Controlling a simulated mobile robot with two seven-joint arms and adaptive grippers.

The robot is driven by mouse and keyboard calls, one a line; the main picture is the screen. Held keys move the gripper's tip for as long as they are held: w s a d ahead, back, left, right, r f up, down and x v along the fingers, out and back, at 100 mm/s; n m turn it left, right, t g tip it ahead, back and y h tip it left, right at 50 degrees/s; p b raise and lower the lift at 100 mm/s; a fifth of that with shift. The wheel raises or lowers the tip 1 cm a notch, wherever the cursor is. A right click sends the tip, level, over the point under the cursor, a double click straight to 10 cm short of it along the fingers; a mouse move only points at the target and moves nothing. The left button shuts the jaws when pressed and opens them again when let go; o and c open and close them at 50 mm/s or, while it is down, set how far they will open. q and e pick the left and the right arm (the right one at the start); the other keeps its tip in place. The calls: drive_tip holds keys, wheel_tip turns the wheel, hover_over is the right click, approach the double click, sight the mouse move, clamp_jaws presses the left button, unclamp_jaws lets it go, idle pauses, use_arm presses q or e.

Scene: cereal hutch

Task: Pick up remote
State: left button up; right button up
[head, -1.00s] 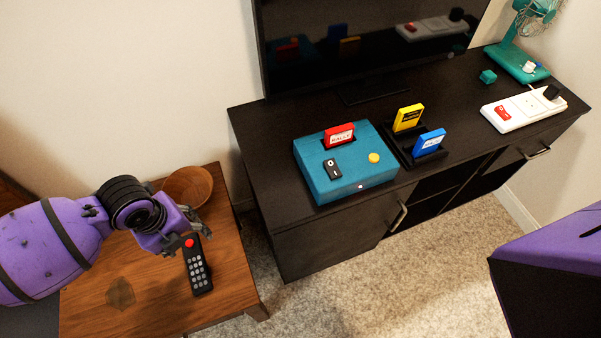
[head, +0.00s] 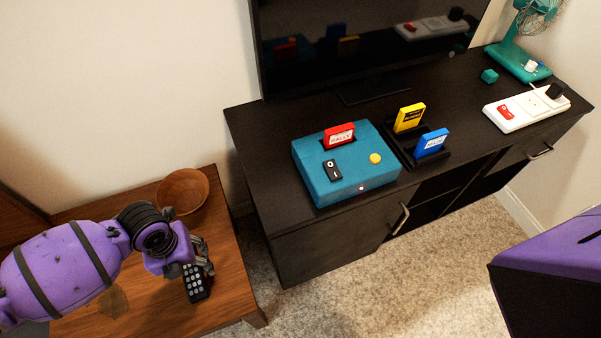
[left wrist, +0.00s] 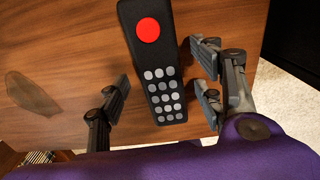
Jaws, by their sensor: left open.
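The black remote (head: 196,288) lies on the small wooden table in the head view, its upper part hidden behind my left gripper (head: 202,262). In the left wrist view the remote (left wrist: 155,70) shows a large red button and several grey and white buttons. My left gripper (left wrist: 162,98) is open there, with one finger to the left of the remote and the others to its right. The remote lies between the fingers, with a gap on the left side. Contact on the right cannot be told. My right gripper is not in view.
The wooden table (head: 225,297) also holds a wooden bowl (head: 183,190) behind my gripper. To the right stands a dark cabinet (head: 262,135) with a teal console (head: 345,185), game cartridges, a white power strip (head: 527,109) and a teal fan (head: 515,62). Carpet lies between.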

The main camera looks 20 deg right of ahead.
use_arm(q)
drive_tip(key=c, duration=1.3)
drive_tip(key=shift+r, duration=0.1)
